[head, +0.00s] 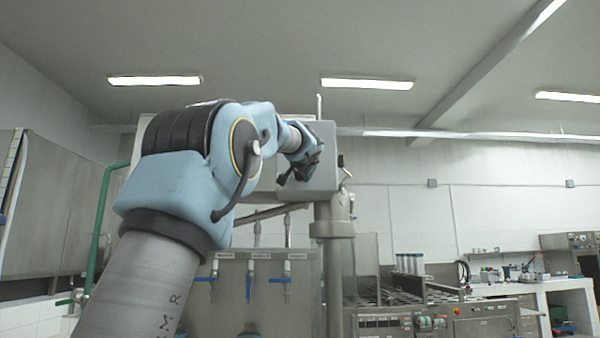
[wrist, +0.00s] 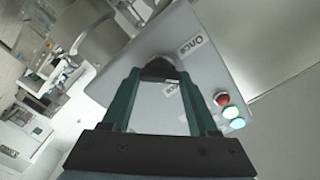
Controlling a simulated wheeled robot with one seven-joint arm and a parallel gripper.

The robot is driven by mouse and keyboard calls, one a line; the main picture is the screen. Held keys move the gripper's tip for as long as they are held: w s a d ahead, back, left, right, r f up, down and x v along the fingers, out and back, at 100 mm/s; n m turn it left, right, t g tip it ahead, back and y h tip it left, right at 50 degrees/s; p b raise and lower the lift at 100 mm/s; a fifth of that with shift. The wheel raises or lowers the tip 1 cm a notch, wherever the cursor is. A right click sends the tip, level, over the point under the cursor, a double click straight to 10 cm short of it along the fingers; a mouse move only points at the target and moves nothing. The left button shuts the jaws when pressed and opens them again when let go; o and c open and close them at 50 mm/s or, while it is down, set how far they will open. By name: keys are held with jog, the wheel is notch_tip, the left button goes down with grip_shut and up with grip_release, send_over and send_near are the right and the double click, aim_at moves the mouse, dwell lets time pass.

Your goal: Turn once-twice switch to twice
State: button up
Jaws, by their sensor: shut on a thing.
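The once-twice switch is a dark knob (wrist: 160,70) on a light grey panel (wrist: 215,62) in the wrist view. A label reading "Once" (wrist: 190,46) is above and right of it. A second label (wrist: 171,88), partly hidden, shows just below it between my fingers. My gripper (wrist: 159,75) has green fingers on either side of the knob and is shut on it. I cannot tell which label the knob points to. In the head view my gripper (head: 300,172) is at the grey control box (head: 322,160), and the knob is hidden there.
A thick metal post (head: 336,255) stands below the box. Blue-handled valves (head: 280,280) are on the tank at lower middle.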

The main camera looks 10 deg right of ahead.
jog(key=m+p, duration=0.1)
jog(key=m, duration=0.7)
jog(key=shift+f+m+p, duration=0.1)
jog(key=shift+m+p, duration=0.2)
jog(key=shift+m, duration=0.4)
jog(key=o, duration=1.4)
jog(key=shift+s, duration=0.1)
jog(key=shift+s+a+b, duration=0.3)
jog(key=shift+s+b, duration=0.65)
jog(key=shift+s, duration=0.8)
jog(key=shift+s+a+b, duration=0.3)
jog(key=shift+s+b, duration=0.65)
jog(key=shift+s, duration=0.8)
jog(key=shift+s+a+b, duration=0.3)
jog(key=shift+s+b, duration=0.65)
jog(key=shift+s, duration=0.8)
